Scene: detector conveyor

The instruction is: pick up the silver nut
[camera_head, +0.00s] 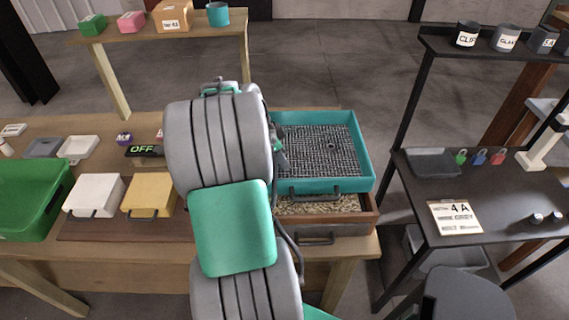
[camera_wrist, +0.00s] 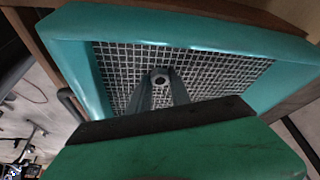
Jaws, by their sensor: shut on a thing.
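The silver nut (camera_wrist: 161,79) is a small grey ring with a dark hole in the wrist view. My gripper (camera_wrist: 161,86) is shut on it, with the two grey fingertips meeting at the nut. The nut is over the wire mesh of the teal-framed sieve (camera_wrist: 200,32); I cannot tell whether it touches the mesh. In the head view the sieve (camera_head: 364,150) sits at the right end of the wooden bench, and my arm hides most of my gripper. A small dark spot (camera_head: 331,146) shows on the mesh, too small to identify.
Below the sieve is a wooden tray of gravel (camera_head: 325,206). White (camera_head: 95,195) and yellow (camera_head: 148,196) boxes and a green bin (camera_head: 28,200) stand left. A dark table (camera_head: 500,190) with padlocks and a sign is right. An "OFF" display (camera_head: 144,150) is behind the boxes.

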